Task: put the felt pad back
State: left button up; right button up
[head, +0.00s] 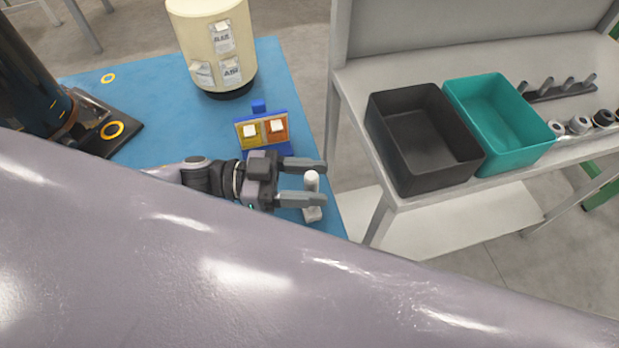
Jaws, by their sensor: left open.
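My left gripper (322,183) is open over the right part of the blue mat (150,90), with its fingers pointing right. A small pale post with a rounded white top (312,181) shows between its two fingers, and its light base shows just below the lower finger. I cannot tell whether the fingers touch it. A small blue stand (283,147) with a yellow and an orange panel is just behind the gripper. Each panel bears a white square (250,130); I cannot tell whether either is the felt pad. My right gripper is not in view.
A cream cylinder (207,40) with labels stands at the back of the mat. A dark unit (90,130) is at the left. On the grey bench at right are a black bin (415,140), a teal bin (500,120) and a pegged rack (560,92). A large arm link of mine hides the foreground.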

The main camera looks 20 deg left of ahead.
pick_arm(q)
jog(key=shift+r, duration=0.2)
jog(key=v, duration=1.2)
jog(key=shift+b, duration=0.45)
jog(key=shift+s+f, duration=0.1)
jog(key=shift+s, duration=0.05)
